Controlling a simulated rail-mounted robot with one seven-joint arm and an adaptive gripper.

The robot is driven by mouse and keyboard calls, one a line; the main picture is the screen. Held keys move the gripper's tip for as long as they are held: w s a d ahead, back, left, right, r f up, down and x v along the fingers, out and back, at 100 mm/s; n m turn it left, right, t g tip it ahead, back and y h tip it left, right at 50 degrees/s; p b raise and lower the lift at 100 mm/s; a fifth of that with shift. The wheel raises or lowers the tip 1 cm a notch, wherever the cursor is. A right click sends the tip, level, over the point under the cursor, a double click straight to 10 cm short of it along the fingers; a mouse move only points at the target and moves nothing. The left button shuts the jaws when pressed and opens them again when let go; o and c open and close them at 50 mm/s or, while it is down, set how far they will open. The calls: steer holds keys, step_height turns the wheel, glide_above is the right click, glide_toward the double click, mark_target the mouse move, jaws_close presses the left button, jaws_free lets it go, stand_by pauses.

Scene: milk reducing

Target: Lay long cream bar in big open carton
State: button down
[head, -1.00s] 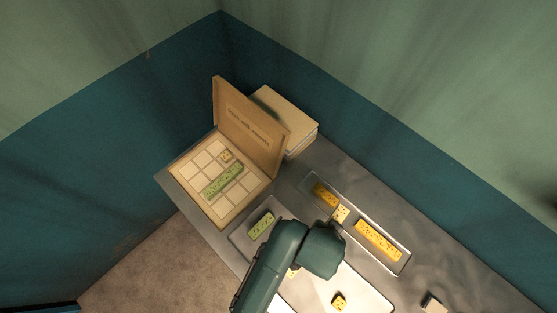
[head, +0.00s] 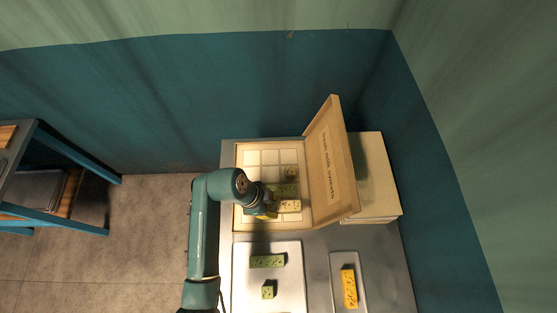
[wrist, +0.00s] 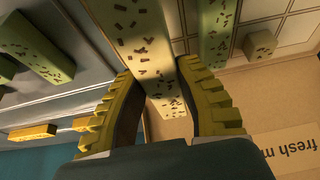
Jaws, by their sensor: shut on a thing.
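The long cream bar (wrist: 148,45), speckled brown, is held between the yellow fingers of my gripper (wrist: 160,78) in the wrist view. In the head view my gripper (head: 268,209) is over the big open carton (head: 239,177), and the cream bar (head: 290,206) sticks out to its right. A long green bar (head: 289,189) lies in the carton beside it; it also shows in the wrist view (wrist: 213,30). A small cream cube (head: 291,171) sits in a carton cell. Whether the cream bar touches the carton floor I cannot tell.
The carton's lid (head: 326,165) stands open at right, with closed boxes (head: 378,180) behind it. Below, a pale tray (head: 242,290) holds a green bar (head: 267,261) and a green cube (head: 267,291). A narrow tray (head: 339,262) holds a yellow bar (head: 349,288). Grid cells at upper left look empty.

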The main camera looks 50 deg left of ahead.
step_height(320, 180, down, 6)
steer(key=shift+a+r+b, duration=0.1)
steer(key=shift+a+b, duration=0.05)
steer(key=shift+b, duration=0.15)
steer(key=c, duration=0.8)
jaws_free()
steer(key=shift+f, duration=0.2)
steer(key=p+v, duration=0.1)
steer(key=v, duration=1.1)
steer(key=shift+r, duration=0.2)
steer(key=shift+w, duration=0.1)
